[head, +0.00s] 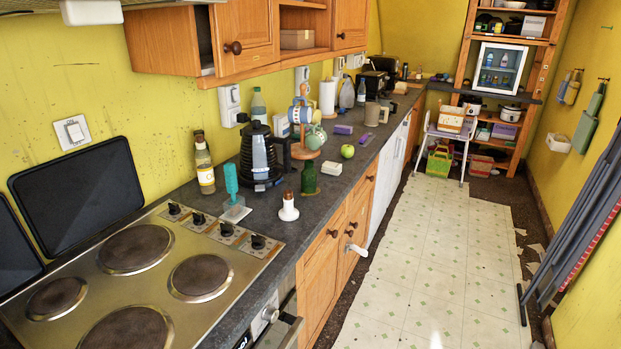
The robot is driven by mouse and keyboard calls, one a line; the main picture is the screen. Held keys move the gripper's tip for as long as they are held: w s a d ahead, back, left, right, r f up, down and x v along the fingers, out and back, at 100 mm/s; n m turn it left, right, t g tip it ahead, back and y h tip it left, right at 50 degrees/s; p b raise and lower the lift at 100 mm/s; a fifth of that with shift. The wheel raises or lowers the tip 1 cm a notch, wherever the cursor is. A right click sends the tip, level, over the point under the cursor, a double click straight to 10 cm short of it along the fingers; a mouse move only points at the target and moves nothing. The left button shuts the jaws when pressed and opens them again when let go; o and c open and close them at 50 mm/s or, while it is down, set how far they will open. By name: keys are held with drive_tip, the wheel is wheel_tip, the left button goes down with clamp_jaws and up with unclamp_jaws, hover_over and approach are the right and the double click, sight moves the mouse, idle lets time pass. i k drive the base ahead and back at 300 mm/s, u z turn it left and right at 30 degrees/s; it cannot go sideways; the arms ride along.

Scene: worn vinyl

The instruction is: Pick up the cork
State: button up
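I cannot make out a cork with certainty. A small upright piece with a brown top and a white base (288,207) stands on the dark worktop, right of the stove; I cannot tell whether its brown top is a cork. A green bottle (309,179) stands just behind it. My gripper is not in view.
The steel stove (225,277) fills the near left. Behind it on the dark worktop stand a turquoise brush (232,184), a sauce bottle (204,167), a black kettle (259,154) and a green apple (347,151). The pale floor (440,265) is mostly clear; grey folded poles (580,235) lean right.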

sight(289, 193)
drive_tip(key=z, duration=0.3)
drive_tip(key=i, duration=0.45)
drive_tip(key=z, duration=0.55)
drive_tip(key=i, duration=1.3)
drive_tip(key=u, duration=0.35)
drive_tip(key=i, duration=0.9)
drive_tip(key=u, duration=0.65)
drive_tip(key=k, duration=0.9)
drive_tip(key=u, duration=0.2)
drive_tip(key=i, duration=0.9)
drive_tip(key=z, duration=0.1)
